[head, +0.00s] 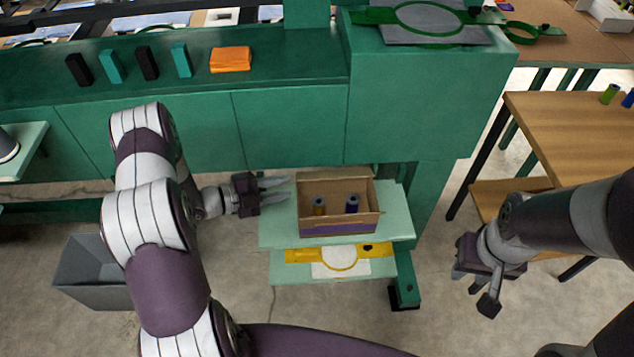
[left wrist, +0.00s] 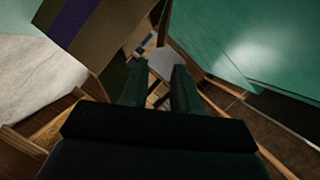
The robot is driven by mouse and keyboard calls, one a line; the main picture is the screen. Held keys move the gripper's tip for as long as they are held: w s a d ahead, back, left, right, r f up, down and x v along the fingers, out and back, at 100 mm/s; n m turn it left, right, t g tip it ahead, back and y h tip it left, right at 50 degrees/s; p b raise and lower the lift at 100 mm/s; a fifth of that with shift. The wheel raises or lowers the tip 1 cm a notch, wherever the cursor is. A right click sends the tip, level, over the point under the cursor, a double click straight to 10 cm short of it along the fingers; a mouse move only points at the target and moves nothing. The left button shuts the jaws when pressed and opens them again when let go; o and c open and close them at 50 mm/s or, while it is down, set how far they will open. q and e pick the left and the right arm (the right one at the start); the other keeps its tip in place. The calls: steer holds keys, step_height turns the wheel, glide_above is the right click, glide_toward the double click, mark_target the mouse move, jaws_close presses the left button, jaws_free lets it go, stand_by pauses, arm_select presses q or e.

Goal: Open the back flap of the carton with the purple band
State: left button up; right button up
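The carton (head: 338,223) stands on a pale green shelf in the middle of the head view. A purple band runs along its front, and its top looks open, with two spools (head: 351,203) inside. I cannot clearly tell its back flap from the back wall. My left gripper (head: 276,190) is just left of the carton, apart from it, fingers spread and nothing between them. In the left wrist view, its fingers (left wrist: 160,88) have a gap, and a brown face with a purple stripe (left wrist: 85,25) shows at upper left. My right gripper (head: 474,285) hangs empty at the right, fingers apart.
A green cabinet (head: 290,125) rises behind the carton, with several small blocks and an orange stack (head: 230,59) on top. A lower shelf holds a yellow hoop frame (head: 340,257). A grey bin (head: 92,268) stands at left, a wooden table (head: 575,130) at right.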

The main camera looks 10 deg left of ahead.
mark_target(318, 178)
arm_select(q)
steer(key=x, duration=1)
steer(key=shift+w+d, duration=0.1)
steer(key=shift+w, duration=0.15)
jaws_close()
